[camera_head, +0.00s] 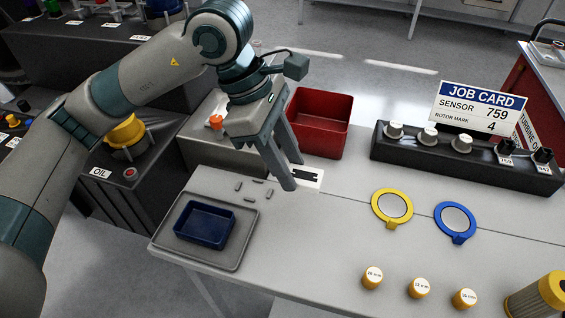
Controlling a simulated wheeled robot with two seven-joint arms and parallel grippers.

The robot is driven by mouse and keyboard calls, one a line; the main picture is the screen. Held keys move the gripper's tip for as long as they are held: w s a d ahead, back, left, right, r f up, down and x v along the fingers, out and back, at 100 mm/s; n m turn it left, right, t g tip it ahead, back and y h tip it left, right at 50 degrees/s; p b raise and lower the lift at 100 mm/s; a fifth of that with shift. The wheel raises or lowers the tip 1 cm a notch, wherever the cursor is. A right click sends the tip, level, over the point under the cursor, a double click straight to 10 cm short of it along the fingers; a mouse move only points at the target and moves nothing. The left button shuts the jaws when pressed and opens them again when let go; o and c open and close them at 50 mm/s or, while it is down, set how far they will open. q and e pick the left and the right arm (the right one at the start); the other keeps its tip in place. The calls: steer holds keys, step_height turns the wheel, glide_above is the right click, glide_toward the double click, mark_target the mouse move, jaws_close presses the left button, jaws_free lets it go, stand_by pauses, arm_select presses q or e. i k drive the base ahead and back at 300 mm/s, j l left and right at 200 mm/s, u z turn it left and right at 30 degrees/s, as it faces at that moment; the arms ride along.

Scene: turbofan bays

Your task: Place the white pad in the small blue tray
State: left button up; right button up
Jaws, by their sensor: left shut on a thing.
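My left gripper (291,174) hangs over the left part of the grey table, right of the small blue tray. It is shut, fingers pointing down, and its fingers hide most of what lies between them. A flat white piece with black marks (312,180), which looks like the white pad, shows right beside the fingertips; I cannot tell if it is lifted off the table. The small blue tray (188,232) is empty and sits on a larger grey tray (237,258) at the table's left corner. My right gripper is out of view.
A red bin (322,133) stands behind the gripper. Yellow (379,209) and blue (441,222) rings, yellow-capped parts and a dark knob rack (400,146) with a job card (480,106) are to the right.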

mark_target(206, 228)
steer(key=k, duration=1)
